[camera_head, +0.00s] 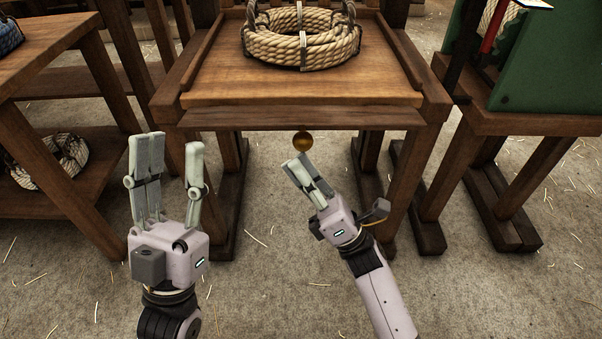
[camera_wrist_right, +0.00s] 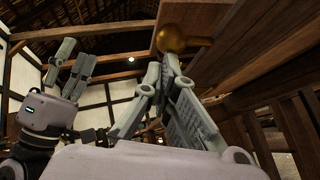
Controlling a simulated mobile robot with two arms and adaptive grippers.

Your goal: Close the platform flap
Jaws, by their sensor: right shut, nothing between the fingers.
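The wooden platform (camera_head: 300,84) is in the middle of the head view. A narrow plank along its front edge (camera_head: 290,117) looks like the flap; its angle is hard to tell. A round brass knob (camera_head: 303,141) shows just below this plank, and in the right wrist view (camera_wrist_right: 172,38) against the wood. My right gripper (camera_head: 298,166) is shut and empty, its fingertips just below the knob with a small gap. Its fingers also show in the right wrist view (camera_wrist_right: 165,75). My left gripper (camera_head: 174,146) is open and empty, left of the knob and before the platform's left leg.
A coil of rope (camera_head: 302,40) lies on the platform. A wooden shelf (camera_head: 60,190) with a rope coil (camera_head: 50,160) stands at left. A bench (camera_head: 535,123) with a green panel (camera_head: 555,60) stands at right. The floor in front is clear except for straw.

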